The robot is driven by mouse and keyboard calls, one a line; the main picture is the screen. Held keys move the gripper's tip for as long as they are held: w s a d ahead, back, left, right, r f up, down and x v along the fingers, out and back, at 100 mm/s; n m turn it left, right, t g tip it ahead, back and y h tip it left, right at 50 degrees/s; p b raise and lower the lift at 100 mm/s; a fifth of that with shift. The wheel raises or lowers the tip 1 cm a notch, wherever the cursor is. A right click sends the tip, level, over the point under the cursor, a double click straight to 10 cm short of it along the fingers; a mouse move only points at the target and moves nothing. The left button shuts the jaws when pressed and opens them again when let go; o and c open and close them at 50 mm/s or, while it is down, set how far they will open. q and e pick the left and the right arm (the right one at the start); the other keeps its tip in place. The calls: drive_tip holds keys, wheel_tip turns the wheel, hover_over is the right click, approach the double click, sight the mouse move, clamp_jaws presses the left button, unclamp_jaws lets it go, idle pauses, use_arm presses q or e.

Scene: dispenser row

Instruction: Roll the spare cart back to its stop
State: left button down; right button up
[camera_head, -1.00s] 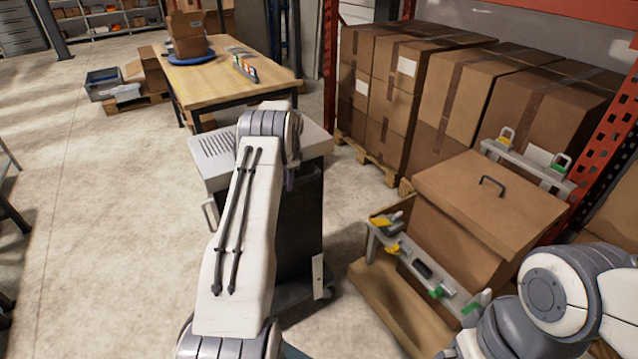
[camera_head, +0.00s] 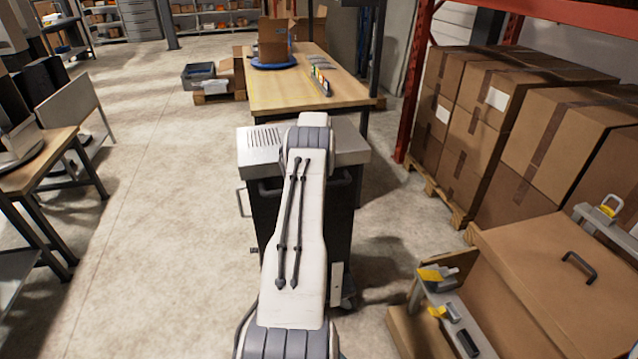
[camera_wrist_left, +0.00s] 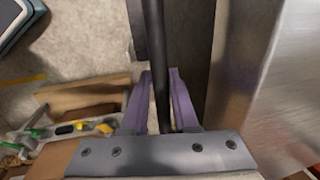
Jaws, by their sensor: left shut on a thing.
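The cart (camera_head: 343,222) stands on the floor ahead of me, with a light grey top, a slotted patch at its left and a dark body. My left arm lies over its middle and hides part of its top and near side. In the left wrist view my left gripper (camera_wrist_left: 160,72) has its purple fingers shut on the cart's black handle bar (camera_wrist_left: 154,35). The head view hides this grip behind the arm. My right gripper is not in view. I cannot make out the cart's stop.
A wooden table (camera_head: 295,92) stands just beyond the cart. Stacked cartons (camera_head: 545,130) on a pallet and a lidded brown box (camera_head: 535,265) are at the right. A workbench (camera_head: 40,165) stands at the left. Open floor (camera_head: 165,200) lies left of the cart.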

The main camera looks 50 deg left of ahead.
use_arm(q)
drive_tip(key=shift+w+a+r, duration=0.2)
drive_tip(key=shift+w, duration=0.1)
drive_tip(key=c, duration=0.7)
unclamp_jaws()
drive_tip(key=shift+f, duration=0.1)
drive_tip(key=shift+s, duration=0.1)
drive_tip(key=r, duration=0.3)
drive_tip(key=d+r+b, duration=0.1)
drive_tip(key=r, duration=0.3)
drive_tip(key=s+d+r, duration=0.1)
drive_tip(key=r, duration=0.2)
drive_tip(key=shift+r, duration=0.15)
